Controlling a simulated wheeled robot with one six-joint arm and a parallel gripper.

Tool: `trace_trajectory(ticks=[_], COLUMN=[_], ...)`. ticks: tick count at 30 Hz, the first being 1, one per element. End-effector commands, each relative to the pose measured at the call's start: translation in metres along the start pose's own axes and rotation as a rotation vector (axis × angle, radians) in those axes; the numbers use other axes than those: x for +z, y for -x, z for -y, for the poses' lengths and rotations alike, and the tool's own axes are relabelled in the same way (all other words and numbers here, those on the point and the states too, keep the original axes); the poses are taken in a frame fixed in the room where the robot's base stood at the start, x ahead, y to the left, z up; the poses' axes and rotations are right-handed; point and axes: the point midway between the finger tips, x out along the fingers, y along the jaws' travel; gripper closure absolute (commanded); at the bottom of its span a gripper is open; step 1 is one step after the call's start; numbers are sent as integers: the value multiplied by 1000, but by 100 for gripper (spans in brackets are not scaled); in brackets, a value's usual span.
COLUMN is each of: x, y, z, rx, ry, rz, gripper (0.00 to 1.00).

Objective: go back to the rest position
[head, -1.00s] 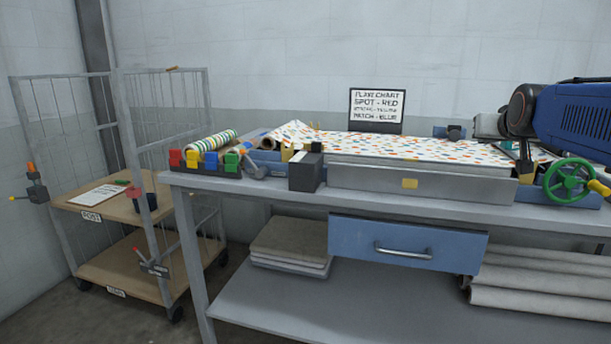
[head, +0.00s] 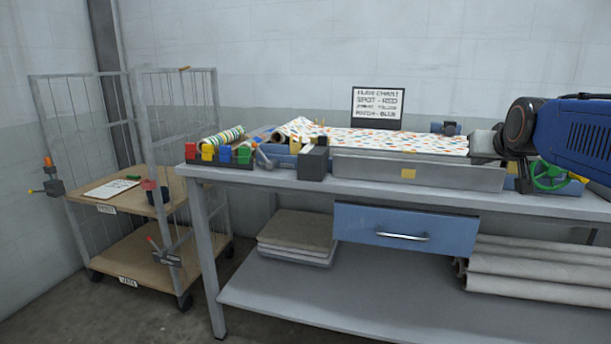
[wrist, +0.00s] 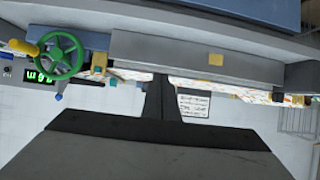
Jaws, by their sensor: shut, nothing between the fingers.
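My gripper (wrist: 160,78) is shut and empty in the wrist view, its dark fingers together in front of the press. That view is upside down. In the head view my blue arm comes in from the right, and its grey end (head: 486,146) overlaps the right end of the press. The fingers cannot be made out clearly there. The press bed (head: 420,172) is a long grey box on the table, with spotted sheet (head: 385,141) over it. The green handwheel (head: 548,176) is partly hidden behind my arm; it shows fully in the wrist view (wrist: 62,55).
The grey table (head: 270,178) holds a rack of coloured blocks (head: 225,154) at left and a chart sign (head: 379,107) behind. A blue drawer (head: 405,229) hangs below, shut. A wheeled cage trolley (head: 125,196) stands left. Air above the table's left half is clear.

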Motion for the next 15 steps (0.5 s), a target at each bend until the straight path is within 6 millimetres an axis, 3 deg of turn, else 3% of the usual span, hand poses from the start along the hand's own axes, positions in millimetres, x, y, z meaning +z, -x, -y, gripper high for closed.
trace_trajectory(ticks=[8, 11, 15], x=[79, 124, 204], y=[27, 44, 73], z=[24, 35, 49], rx=[-44, -67, -103], ry=[28, 46, 81], rz=[133, 209, 341], gripper=[100, 100, 100])
